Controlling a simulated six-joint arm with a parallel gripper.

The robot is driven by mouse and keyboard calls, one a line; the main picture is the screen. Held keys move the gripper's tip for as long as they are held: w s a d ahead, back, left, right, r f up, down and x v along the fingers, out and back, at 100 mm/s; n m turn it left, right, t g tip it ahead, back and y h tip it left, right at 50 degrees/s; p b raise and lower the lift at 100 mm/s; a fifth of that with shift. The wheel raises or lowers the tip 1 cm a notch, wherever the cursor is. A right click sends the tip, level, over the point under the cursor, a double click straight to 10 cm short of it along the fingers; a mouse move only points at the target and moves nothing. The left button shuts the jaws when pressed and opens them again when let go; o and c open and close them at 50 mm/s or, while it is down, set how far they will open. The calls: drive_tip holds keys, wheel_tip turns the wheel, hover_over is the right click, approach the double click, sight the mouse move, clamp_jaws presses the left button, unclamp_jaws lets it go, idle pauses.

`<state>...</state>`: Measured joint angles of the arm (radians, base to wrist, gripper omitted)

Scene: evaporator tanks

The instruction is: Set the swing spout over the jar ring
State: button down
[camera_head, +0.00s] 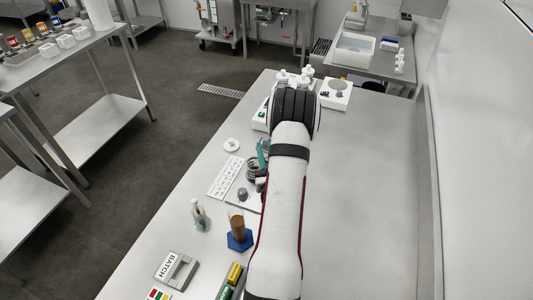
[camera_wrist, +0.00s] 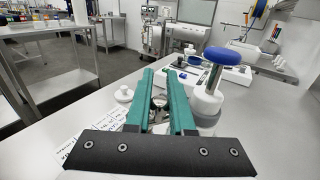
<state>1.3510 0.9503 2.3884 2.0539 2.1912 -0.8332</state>
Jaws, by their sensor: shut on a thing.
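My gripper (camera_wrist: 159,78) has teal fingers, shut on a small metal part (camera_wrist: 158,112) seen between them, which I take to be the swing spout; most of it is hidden. A white post with a blue domed cap and a metal shaft (camera_wrist: 213,78) stands just right of the fingers in the wrist view. In the head view my arm covers much of the spot, and only a bit of the teal gripper (camera_head: 263,151) shows, over dark round glassware (camera_head: 252,170). I cannot tell the jar ring apart there, nor whether the spout is over it.
A printed white card (camera_head: 225,177) and a white round lid (camera_head: 231,145) lie left of the gripper. A flask (camera_head: 199,214), a brown-filled cylinder on a blue base (camera_head: 238,230) and a BATCH holder (camera_head: 177,270) stand nearer. The bench right of my arm is clear.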

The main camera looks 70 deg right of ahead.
drive_tip(key=shift+w+d+m+g+h, duration=0.1)
drive_tip(key=shift+d+m+g+h, duration=0.2)
drive_tip(key=shift+m+g, duration=0.35)
drive_tip(key=shift+w+d+m+g+h, duration=0.15)
drive_tip(key=shift+m+g+h, duration=0.2)
drive_tip(key=shift+g, duration=0.45)
drive_tip(key=shift+d+m+g+h, duration=0.25)
drive_tip(key=shift+m+g, duration=0.25)
drive_tip(key=shift+g, duration=0.25)
drive_tip(key=c, duration=1.1)
unclamp_jaws()
drive_tip(key=shift+o, duration=0.2)
drive_tip(key=shift+s, duration=0.1)
